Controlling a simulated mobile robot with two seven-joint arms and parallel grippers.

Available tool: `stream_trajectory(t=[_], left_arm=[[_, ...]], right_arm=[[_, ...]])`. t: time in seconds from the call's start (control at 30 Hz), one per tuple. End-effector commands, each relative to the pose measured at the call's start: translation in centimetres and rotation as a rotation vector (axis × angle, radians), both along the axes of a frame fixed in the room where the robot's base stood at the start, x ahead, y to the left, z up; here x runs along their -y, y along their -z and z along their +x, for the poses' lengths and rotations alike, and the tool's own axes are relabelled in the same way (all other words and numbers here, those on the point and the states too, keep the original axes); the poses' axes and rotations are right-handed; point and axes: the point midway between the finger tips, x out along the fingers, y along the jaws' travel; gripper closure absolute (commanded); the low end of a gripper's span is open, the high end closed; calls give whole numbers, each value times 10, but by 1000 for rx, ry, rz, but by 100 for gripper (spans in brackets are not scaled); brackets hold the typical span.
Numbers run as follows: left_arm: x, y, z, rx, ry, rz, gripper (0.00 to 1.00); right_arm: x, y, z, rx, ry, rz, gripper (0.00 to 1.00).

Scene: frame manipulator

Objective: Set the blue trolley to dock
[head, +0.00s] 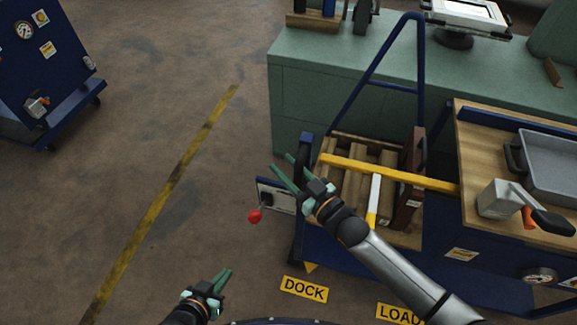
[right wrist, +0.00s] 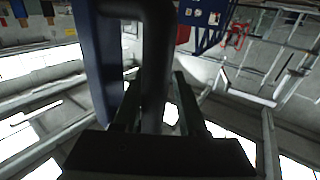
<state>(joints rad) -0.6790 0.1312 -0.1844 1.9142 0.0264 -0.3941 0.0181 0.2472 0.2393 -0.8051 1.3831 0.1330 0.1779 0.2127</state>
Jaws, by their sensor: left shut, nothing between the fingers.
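The blue trolley (head: 421,70) stands right of centre in the head view, with a tall tube handle and a wooden crate (head: 350,205) on it. A yellow pointer (head: 311,267) on its front edge sits just above the DOCK label (head: 304,289); the LOAD label (head: 398,314) is further right. A red knob (head: 254,216) hangs by a plate at the trolley's left side. My right gripper (head: 282,168) is open beside the left post. In the right wrist view a dark bar (right wrist: 157,60) passes between its fingers; contact is unclear. My left gripper (head: 222,281) is shut and empty, low over the floor.
A green bench (head: 290,95) stands behind the trolley. A wood-topped blue cart (head: 470,150) with a grey tray (head: 555,165) is at the right. Another blue cart (head: 50,70) stands at the far left. The floor around the yellow line (head: 165,195) is clear.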

Motion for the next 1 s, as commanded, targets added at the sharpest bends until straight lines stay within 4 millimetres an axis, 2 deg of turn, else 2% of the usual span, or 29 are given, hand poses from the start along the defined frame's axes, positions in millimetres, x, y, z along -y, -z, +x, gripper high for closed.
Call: stream_trajectory(t=[0.33,0.47,1.0], left_arm=[[0,0,0,0,0,0,100],[0,-1,0,0,0,0,100],[0,-2,0,0,0,0,100]], right_arm=[[2,0,1,0,3,-1,60],[8,1,-5,-1,4,-2,60],[76,1,-81,-1,1,-1,60]])
